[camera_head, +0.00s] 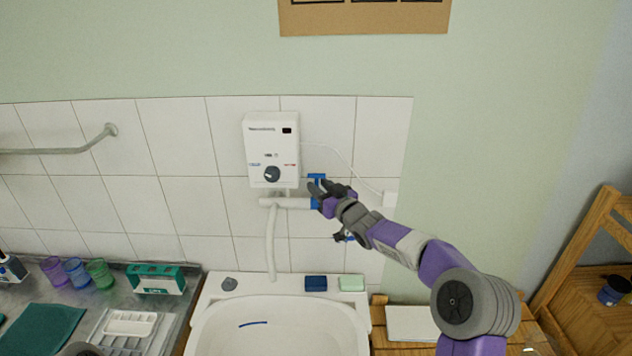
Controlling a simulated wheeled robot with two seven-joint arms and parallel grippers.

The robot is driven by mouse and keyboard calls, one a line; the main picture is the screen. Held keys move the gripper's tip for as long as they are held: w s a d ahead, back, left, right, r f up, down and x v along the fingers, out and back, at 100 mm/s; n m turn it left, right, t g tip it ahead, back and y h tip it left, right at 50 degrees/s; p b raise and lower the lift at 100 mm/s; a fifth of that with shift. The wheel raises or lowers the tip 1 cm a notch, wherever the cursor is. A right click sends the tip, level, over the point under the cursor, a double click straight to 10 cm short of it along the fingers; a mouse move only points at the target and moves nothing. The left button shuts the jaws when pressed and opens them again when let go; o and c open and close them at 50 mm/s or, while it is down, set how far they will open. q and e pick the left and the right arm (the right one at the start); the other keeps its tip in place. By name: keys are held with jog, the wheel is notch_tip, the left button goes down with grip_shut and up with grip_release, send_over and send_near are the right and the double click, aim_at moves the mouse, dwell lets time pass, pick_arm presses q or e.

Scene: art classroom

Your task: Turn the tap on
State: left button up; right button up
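The tap has a blue handle (317,177) and sits at the right end of a white pipe (290,203) below a white water heater (270,145) on the tiled wall. A white spout tube (271,240) hangs from the pipe over the white sink (210,315). My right gripper (318,188) reaches in from the lower right and is at the tap, just below the handle, overlapping it in the view. Its dark fingers hide part of the tap, and I cannot tell whether they touch it or how far apart they are.
A blue sponge (316,283) and a pale green bar (352,283) lie on the sink's back rim. Coloured cups (77,272) and a teal box (155,279) stand on the left counter. A wooden rack (590,270) stands at the right.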

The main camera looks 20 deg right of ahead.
jog(key=shift+x, duration=1.15)
jog(key=shift+c, duration=0.3)
grip_shut()
